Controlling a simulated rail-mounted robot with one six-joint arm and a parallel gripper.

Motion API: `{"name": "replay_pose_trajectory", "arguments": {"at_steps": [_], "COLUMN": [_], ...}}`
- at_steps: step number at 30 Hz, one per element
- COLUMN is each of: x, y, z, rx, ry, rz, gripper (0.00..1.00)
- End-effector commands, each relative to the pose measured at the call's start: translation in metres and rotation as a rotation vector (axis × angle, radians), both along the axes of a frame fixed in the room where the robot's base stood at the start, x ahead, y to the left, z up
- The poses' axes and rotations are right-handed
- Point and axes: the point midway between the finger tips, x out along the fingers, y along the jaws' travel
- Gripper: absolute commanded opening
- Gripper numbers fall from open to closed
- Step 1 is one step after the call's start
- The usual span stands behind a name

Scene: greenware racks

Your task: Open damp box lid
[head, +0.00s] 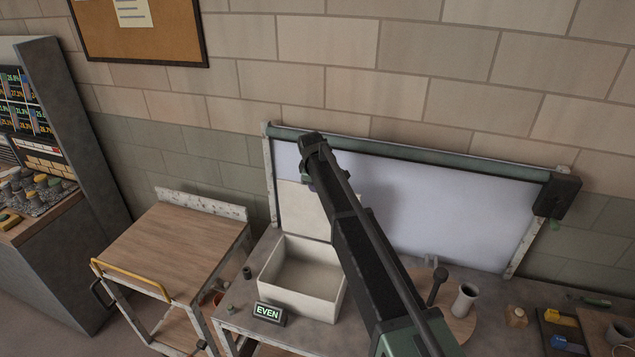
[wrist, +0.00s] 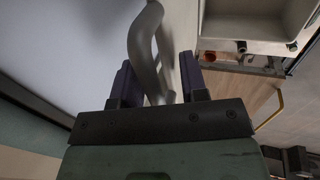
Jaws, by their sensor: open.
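The damp box (head: 300,282) is a cream, open-topped box on the bench, and its inside looks empty. Its lid (head: 303,208) stands raised, nearly upright, behind the box in front of the pale back panel. My arm crosses in front of the lid's right part. In the wrist view my gripper (wrist: 158,82) has two dark purple fingers apart. A grey curved handle (wrist: 142,45) lies between them, and I cannot tell whether either finger touches it. The lid shows nearly edge-on (wrist: 184,32) beside the handle. The box also shows at the wrist view's upper right (wrist: 254,22).
An "EVEN" sign (head: 269,313) stands at the box's front left. A wooden-topped cart (head: 175,245) is at left. The pale panel (head: 430,215) and brick wall close off the back.

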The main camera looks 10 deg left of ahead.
Motion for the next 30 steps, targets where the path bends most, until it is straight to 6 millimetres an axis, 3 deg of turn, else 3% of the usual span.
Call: {"name": "replay_pose_trajectory", "arguments": {"at_steps": [9, 20, 23, 24, 26, 30], "x": [-0.019, -0.022, -0.024, -0.034, -0.078, -0.173], "y": [0.002, 0.002, 0.002, -0.002, -0.022, -0.115], "z": [0.065, 0.066, 0.065, 0.064, 0.059, 0.004], "rx": [0.0, 0.0, 0.022, 0.047, 0.089, 0.163], "ry": [-0.001, -0.001, 0.006, 0.024, 0.063, 0.142], "rz": [0.0, 0.0, -0.079, -0.161, -0.325, -0.715], "gripper": [0.4, 0.4, 0.4, 0.4, 0.4, 0.4]}}
